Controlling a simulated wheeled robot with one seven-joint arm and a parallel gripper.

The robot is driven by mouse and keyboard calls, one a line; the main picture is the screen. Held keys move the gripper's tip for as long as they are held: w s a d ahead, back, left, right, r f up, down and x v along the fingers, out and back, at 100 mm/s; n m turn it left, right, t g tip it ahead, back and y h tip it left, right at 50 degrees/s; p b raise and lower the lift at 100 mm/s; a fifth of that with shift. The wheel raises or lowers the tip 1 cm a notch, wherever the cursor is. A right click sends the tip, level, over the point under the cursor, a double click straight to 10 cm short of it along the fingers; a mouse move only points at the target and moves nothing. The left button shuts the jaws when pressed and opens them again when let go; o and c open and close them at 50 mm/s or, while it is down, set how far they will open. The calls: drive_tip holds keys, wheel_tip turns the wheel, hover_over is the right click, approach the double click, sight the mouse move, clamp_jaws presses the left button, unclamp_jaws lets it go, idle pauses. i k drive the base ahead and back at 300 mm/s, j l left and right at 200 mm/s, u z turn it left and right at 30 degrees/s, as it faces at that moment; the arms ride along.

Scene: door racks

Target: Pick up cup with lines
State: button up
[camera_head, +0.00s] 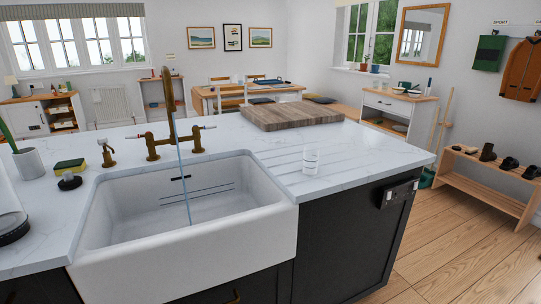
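A small white cup with faint lines (310,161) stands upright on the white marble worktop (375,160), on the grooved drainer area to the right of the sink. Its details are too small to make out fully. Nothing covers it in this view. My gripper is not in view.
A white sink (190,240) with a brass tap (168,110) and running water lies left of the cup. A wooden board (292,113) lies behind it. A sponge (70,166) and a pot (30,162) stand far left. The worktop right of the cup is clear.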

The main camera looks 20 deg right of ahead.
sight(310, 153)
drive_tip(key=i, duration=1.15)
drive_tip(key=l+z, duration=0.05)
